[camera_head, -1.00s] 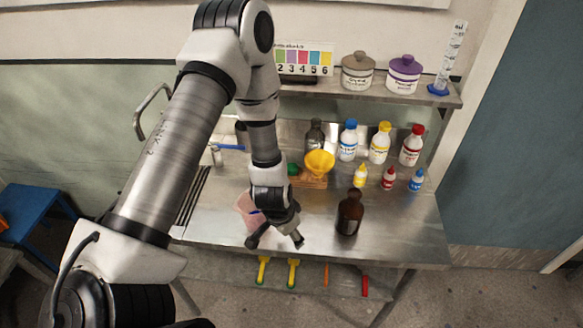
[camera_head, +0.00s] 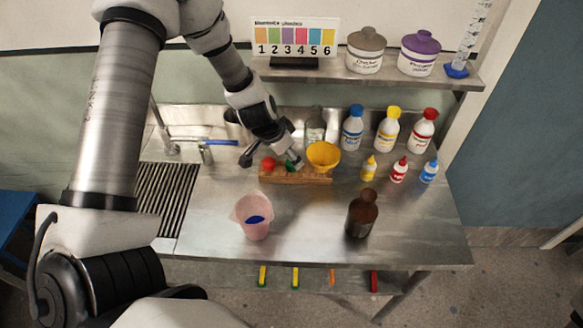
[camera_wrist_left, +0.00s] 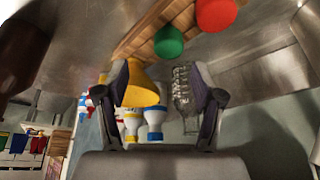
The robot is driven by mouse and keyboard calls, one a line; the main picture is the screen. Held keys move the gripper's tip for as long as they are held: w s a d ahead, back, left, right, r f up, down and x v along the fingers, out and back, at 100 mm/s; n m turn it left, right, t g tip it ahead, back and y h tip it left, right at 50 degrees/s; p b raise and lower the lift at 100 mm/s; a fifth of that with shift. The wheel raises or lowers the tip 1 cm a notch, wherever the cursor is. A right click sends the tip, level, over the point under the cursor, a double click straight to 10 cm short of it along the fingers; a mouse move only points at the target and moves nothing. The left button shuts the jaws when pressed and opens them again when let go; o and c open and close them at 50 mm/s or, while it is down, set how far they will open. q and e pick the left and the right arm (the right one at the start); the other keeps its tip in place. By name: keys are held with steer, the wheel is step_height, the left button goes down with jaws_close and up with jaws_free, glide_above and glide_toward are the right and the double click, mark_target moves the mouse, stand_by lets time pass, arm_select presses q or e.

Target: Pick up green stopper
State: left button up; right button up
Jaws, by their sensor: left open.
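The green stopper (camera_head: 289,166) sits on the wooden rack (camera_head: 305,178) on the steel bench, partly hidden by my gripper in the head view. In the left wrist view the green stopper (camera_wrist_left: 168,42) shows whole, just beyond the fingertips and not between them. A red stopper (camera_head: 268,163) is beside it on the rack and also shows in the left wrist view (camera_wrist_left: 215,14). My left gripper (camera_head: 272,159) is open and empty over the rack's left part, one finger close to the green stopper. No right gripper shows.
The yellow funnel (camera_head: 323,155) stands at the rack's right end, close to the gripper. A clear bottle (camera_head: 314,125) is behind. A brown bottle (camera_head: 361,212) and a pink beaker (camera_head: 252,217) stand in front. Several capped bottles are on the right. The bench's middle front is clear.

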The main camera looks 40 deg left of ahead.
mark_target(292, 167)
arm_select(q)
steer(key=f+b, duration=0.1)
steer(key=w+f+b, duration=0.1)
steer(key=f, duration=0.1)
steer(key=w+a+f+b, duration=0.1)
steer(key=f, duration=0.1)
steer(key=shift+w+f+b, duration=0.2)
steer(key=shift+w+b, duration=0.05)
steer(key=shift+b, duration=0.05)
steer(key=shift+w, duration=0.15)
steer(key=shift+s+d+r, duration=0.25)
steer(key=shift+s+r, duration=0.05)
steer(key=shift+r, duration=0.05)
steer(key=shift+c, duration=0.4)
steer(key=shift+s+d+r, duration=0.15)
steer(key=c, duration=0.9)
steer(key=shift+a+f, duration=0.2)
steer(key=shift+c, duration=0.4)
